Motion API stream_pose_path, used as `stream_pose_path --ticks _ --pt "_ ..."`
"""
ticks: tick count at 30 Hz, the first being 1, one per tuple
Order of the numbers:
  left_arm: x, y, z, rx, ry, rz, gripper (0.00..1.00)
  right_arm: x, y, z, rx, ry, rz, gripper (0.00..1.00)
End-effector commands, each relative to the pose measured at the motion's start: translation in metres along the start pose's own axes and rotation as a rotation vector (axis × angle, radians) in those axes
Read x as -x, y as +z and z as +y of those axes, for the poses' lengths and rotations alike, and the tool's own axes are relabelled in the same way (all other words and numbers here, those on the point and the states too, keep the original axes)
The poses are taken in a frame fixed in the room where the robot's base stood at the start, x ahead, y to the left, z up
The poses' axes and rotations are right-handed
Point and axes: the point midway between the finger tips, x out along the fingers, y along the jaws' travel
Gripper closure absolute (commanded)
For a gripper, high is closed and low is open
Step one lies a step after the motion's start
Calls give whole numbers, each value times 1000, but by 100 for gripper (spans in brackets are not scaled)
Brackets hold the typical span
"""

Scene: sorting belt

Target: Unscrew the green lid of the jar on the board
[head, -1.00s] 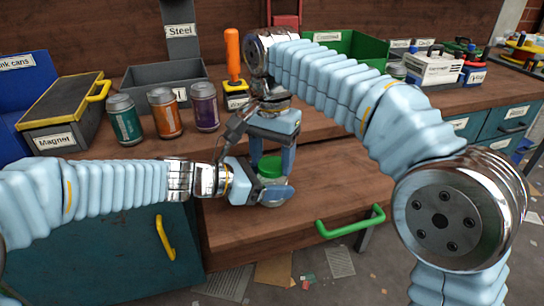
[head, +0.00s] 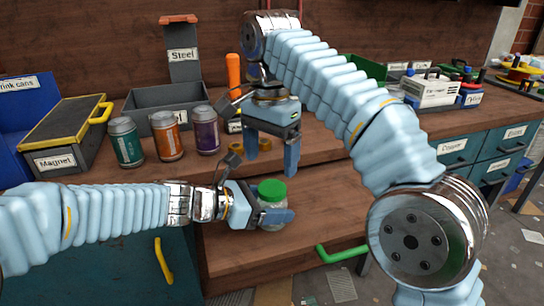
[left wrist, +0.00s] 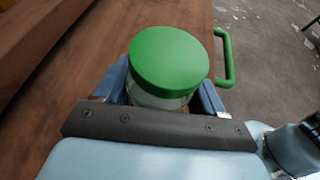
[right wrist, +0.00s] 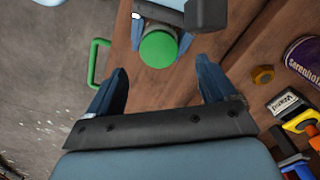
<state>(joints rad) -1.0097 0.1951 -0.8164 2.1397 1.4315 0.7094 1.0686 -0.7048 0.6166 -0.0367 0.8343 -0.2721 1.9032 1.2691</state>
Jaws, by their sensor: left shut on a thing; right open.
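The clear jar (head: 271,218) stands upright at the front of the wooden board (head: 330,215), its green lid (head: 272,190) on top. My left gripper (head: 268,214) is shut on the jar's body from the side, below the lid; in the left wrist view the lid (left wrist: 169,58) shows between its fingers. My right gripper (head: 271,162) is open and empty, above and behind the jar, fingers pointing down. In the right wrist view the lid (right wrist: 158,49) is beyond its fingertips, apart from them. I cannot tell how tightly the lid sits.
Teal (head: 126,142), orange (head: 166,136) and purple (head: 206,130) cans stand at the back left. A Magnet box (head: 68,135) is beside them. A green handle (head: 340,254) is at the front edge. The board's right part is clear.

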Motion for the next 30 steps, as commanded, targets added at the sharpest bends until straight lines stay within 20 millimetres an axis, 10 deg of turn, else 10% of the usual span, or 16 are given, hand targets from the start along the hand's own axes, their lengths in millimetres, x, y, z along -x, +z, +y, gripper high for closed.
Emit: stream_pose_path --ticks 8,30 --pt "0 0 0 0 0 0 100 10 -2 2 -208 0 -6 15" --pt "0 0 0 0 0 0 100 -64 -1 2 -205 -2 -6 15"
